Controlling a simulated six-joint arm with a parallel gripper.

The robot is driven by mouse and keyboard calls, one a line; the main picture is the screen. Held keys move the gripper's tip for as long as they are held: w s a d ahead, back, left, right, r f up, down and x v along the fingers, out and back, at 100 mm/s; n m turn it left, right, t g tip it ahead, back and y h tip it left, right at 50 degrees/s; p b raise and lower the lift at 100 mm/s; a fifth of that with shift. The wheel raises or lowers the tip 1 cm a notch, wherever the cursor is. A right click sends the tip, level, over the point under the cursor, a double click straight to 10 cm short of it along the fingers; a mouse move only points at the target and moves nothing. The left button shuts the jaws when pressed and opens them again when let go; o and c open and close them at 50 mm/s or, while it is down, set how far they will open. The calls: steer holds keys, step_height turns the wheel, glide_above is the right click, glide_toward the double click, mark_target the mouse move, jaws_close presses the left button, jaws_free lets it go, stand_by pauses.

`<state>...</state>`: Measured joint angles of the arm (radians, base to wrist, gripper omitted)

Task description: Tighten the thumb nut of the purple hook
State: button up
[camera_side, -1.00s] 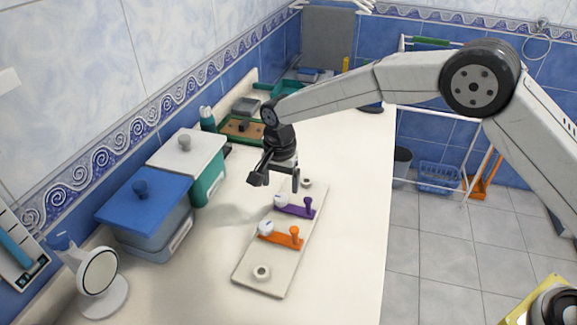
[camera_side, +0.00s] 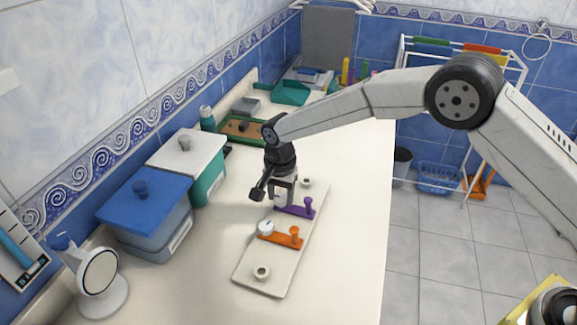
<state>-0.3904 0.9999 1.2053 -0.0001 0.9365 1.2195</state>
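The purple hook (camera_side: 303,209) lies across the upper part of a pale board on the counter, its peg standing at its right end. Its white thumb nut (camera_side: 280,200) is at the left end and is mostly hidden by my gripper. My gripper (camera_side: 279,198) points down over that nut, with its fingers at nut height. Whether they touch the nut or are closed on it is not clear at this size. The pale board (camera_side: 262,287) also bears an orange hook (camera_side: 283,240) with its own white nut (camera_side: 265,227).
White rings sit near the board's far end (camera_side: 306,182) and near end (camera_side: 261,272). A blue-lidded box (camera_side: 145,200) and a white-lidded box (camera_side: 188,155) stand to the left. A round mirror (camera_side: 98,272) stands at front left. The counter right of the board is clear.

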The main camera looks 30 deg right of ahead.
steer(key=shift+c, duration=1.3)
steer(key=shift+m, duration=2.5)
